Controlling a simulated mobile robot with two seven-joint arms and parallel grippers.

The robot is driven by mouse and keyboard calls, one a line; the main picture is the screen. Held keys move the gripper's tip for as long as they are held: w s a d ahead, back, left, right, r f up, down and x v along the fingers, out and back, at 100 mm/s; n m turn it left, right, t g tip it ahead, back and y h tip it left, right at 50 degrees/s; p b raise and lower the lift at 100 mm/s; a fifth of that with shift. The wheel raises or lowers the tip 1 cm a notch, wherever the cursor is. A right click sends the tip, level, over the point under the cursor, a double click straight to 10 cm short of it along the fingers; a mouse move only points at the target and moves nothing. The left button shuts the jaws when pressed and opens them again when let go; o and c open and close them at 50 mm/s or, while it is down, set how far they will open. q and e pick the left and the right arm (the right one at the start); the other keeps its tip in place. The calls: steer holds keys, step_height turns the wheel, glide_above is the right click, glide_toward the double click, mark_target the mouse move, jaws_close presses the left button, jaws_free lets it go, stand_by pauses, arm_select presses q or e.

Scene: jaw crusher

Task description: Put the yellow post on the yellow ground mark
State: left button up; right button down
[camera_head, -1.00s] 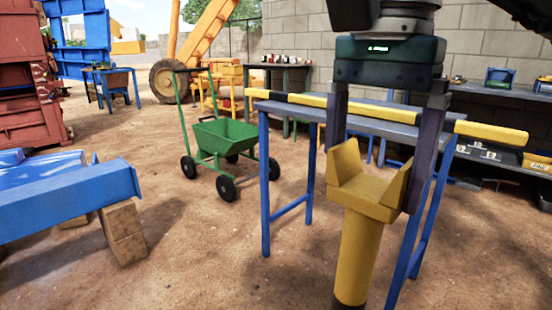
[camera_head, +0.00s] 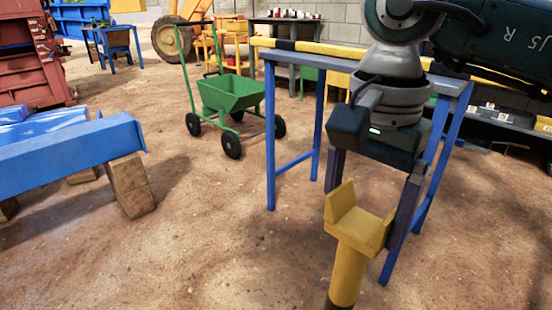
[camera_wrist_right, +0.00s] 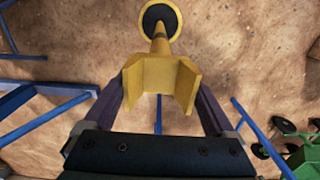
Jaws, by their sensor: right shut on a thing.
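The yellow post (camera_head: 350,262) has a forked, V-shaped top and stands roughly upright in the head view, its lower end cut off by the bottom edge. My right gripper (camera_head: 368,212) is shut on the post's forked top, one finger on each side. In the right wrist view the post (camera_wrist_right: 160,72) runs away from the gripper (camera_wrist_right: 162,100) to a round dark base with a yellow rim. I cannot tell whether the base touches the ground. The yellow ground mark is not clearly visible. My left gripper is not in view.
A blue-legged table (camera_head: 270,135) stands just behind the gripper. A green cart (camera_head: 232,94) is behind to the left. A blue beam (camera_head: 75,160) on wooden blocks (camera_head: 128,185) lies at left. Bare dirt is clear between the beam and the post.

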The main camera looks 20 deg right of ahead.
steer(key=shift+f, duration=0.3)
steer(key=shift+w, duration=0.1)
steer(key=shift+f, duration=0.1)
jaws_free()
steer(key=shift+f, duration=0.1)
steer(key=shift+r, duration=0.5)
step_height(320, 180, up, 11)
steer(key=p, duration=0.3)
steer(key=shift+r, duration=0.15)
